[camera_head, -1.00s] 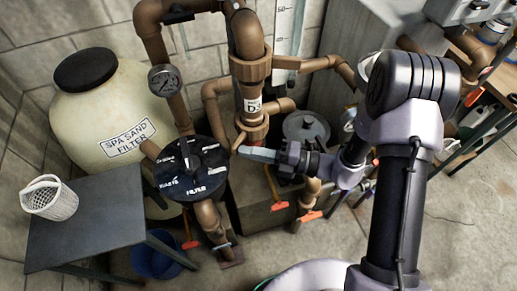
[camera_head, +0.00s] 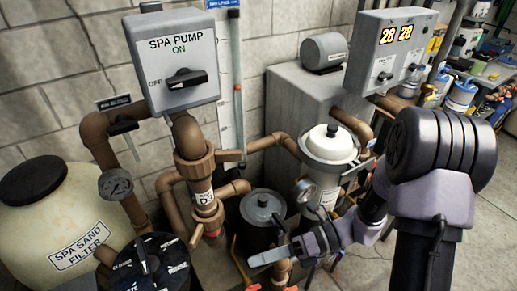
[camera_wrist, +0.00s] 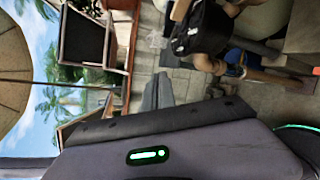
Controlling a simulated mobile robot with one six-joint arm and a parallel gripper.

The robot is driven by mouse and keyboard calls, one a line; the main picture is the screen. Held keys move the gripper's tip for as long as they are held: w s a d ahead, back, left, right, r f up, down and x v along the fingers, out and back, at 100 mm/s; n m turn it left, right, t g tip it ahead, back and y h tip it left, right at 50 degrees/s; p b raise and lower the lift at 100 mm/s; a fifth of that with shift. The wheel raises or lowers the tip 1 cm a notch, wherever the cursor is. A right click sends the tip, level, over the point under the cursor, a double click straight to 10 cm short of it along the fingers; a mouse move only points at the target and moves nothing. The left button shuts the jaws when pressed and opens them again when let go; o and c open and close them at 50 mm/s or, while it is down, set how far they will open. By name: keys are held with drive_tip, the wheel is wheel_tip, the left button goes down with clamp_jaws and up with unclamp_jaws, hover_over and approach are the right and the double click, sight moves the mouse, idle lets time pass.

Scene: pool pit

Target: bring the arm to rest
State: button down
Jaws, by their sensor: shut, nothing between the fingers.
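My gripper (camera_head: 262,259) shows low in the middle of the head view, its fingers shut and empty, pointing left. It appears in front of the brown pipes and a dark lidded pot (camera_head: 263,207); I cannot tell the gap between them. My arm reaches it from the right side of the picture. In the wrist view, whose picture is turned sideways, the grey fingers (camera_wrist: 158,92) show together above my dark wrist housing, with nothing held.
The spa pump switch box (camera_head: 172,62) is above the brown pipes. The sand filter (camera_head: 45,215) stands left, by the black multiport valve (camera_head: 150,262). A white-lidded canister (camera_head: 330,145) is close behind my arm. Bare floor (camera_head: 480,215) shows at right.

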drive_tip(key=s+d+r+n+t+h, duration=0.2)
drive_tip(key=d+r+n+t+h, duration=0.1)
drive_tip(key=n, duration=0.5)
drive_tip(key=s+d+r+n+t+h+b, duration=0.1)
drive_tip(key=s+d+r+n+t+h, duration=0.1)
drive_tip(key=r+n+h, duration=0.3)
drive_tip(key=s+d+r+n+t+h, duration=0.2)
drive_tip(key=d+r+n+t+h, duration=0.2)
drive_tip(key=n, duration=0.6)
wheel_tip(320, 180, up, 2)
drive_tip(key=shift+s+d+r+n+h, duration=0.1)
drive_tip(key=shift+s+d+n+h, duration=0.15)
drive_tip(key=shift+d+n+h, duration=0.25)
